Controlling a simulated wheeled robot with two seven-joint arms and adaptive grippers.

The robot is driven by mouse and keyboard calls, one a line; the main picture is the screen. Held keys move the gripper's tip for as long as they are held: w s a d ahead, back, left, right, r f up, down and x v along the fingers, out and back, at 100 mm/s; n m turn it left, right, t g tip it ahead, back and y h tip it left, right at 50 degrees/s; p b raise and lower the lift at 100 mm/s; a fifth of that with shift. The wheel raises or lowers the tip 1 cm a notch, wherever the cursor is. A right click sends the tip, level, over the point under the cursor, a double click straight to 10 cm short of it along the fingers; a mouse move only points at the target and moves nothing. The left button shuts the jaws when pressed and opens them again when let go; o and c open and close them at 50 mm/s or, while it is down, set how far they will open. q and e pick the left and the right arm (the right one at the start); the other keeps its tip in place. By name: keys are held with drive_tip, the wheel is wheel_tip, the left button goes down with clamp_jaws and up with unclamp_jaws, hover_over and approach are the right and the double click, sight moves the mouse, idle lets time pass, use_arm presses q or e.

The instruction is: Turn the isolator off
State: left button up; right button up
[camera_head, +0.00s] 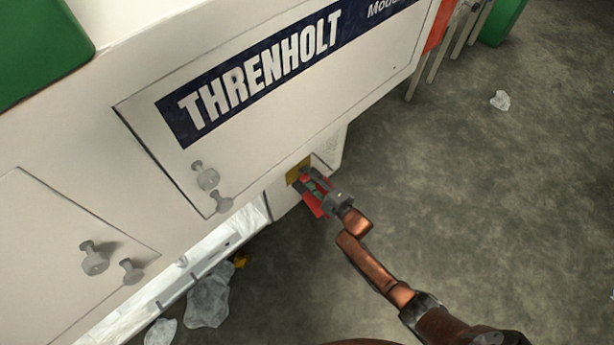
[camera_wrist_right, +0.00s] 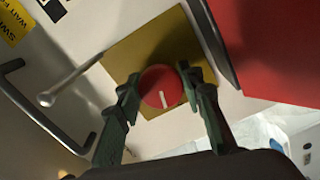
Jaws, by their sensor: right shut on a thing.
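The isolator is a round red knob (camera_wrist_right: 163,88) with a white line, on a yellow plate (camera_wrist_right: 128,50) in the right wrist view. In the head view the yellow plate (camera_head: 297,172) shows low on the white THRENHOLT machine, with the knob mostly hidden by my gripper. My right gripper (camera_head: 312,181) is at the plate; its dark green fingers (camera_wrist_right: 157,92) are on both sides of the red knob, shut on it. The white line points slightly off straight up and down in the wrist view. My left gripper is not in view.
A red panel (camera_wrist_right: 275,45) stands close on the right in the wrist view. A metal rod (camera_wrist_right: 75,78) and a dark bar handle (camera_wrist_right: 40,105) are at left. Crumpled film (camera_head: 209,300) lies on the floor below the machine. The floor at right is mostly clear.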

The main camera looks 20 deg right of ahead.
drive_tip(key=shift+a+n+b, duration=0.1)
drive_tip(key=shift+n+b, duration=0.2)
drive_tip(key=shift+n, duration=1.3)
drive_tip(key=o, duration=1.2)
drive_tip(key=shift+c, duration=0.2)
drive_tip(key=v, duration=1.2)
